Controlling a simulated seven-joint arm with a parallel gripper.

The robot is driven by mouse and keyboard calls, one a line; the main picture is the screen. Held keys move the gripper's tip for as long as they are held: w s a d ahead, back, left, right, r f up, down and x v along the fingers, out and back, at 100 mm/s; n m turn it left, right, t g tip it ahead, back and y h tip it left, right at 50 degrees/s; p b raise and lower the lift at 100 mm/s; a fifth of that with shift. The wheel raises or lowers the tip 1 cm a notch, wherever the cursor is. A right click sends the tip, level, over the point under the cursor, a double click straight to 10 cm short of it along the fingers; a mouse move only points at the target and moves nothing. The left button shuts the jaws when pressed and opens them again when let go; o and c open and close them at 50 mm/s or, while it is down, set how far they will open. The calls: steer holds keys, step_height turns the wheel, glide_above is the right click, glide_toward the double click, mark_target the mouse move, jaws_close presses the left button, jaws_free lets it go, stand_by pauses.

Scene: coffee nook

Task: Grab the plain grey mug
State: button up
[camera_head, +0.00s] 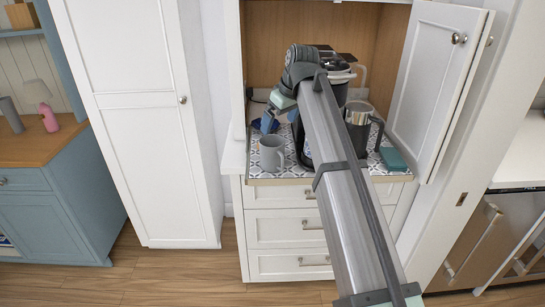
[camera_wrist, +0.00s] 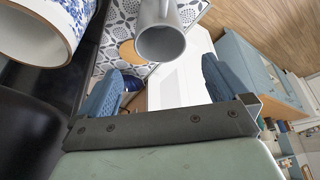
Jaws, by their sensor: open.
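The plain grey mug (camera_head: 271,156) stands upright near the front left of the patterned counter surface (camera_head: 297,172) in the head view. In the wrist view the grey mug (camera_wrist: 162,42) is at the top centre, its handle toward the top edge, beyond the fingertips. My gripper (camera_head: 270,118) is just above and behind the mug in the head view. Its two blue fingers (camera_wrist: 162,82) are spread in the wrist view, with nothing between them. The fingers look apart from the mug. My arm hides part of the counter.
A blue-and-white patterned mug (camera_wrist: 35,32) is close at the wrist view's upper left. A dark coffee machine (camera_head: 341,88), a steel jug (camera_head: 357,128) and a teal box (camera_head: 393,158) stand to the right. An open cabinet door (camera_head: 437,85) bounds the right side.

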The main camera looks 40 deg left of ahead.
glide_above(274, 156)
steer(key=w+a, duration=0.2)
step_height(274, 156, down, 6)
steer(key=shift+d+x, duration=0.2)
steer(key=shift+x, duration=1.05)
steer(key=shift+d+x, duration=0.25)
steer(key=shift+x, duration=1)
steer(key=shift+w+f, duration=0.1)
steer(key=shift+f, duration=0.1)
steer(key=shift+c, duration=0.2)
steer(key=c, duration=0.9)
steer(key=shift+c, duration=0.2)
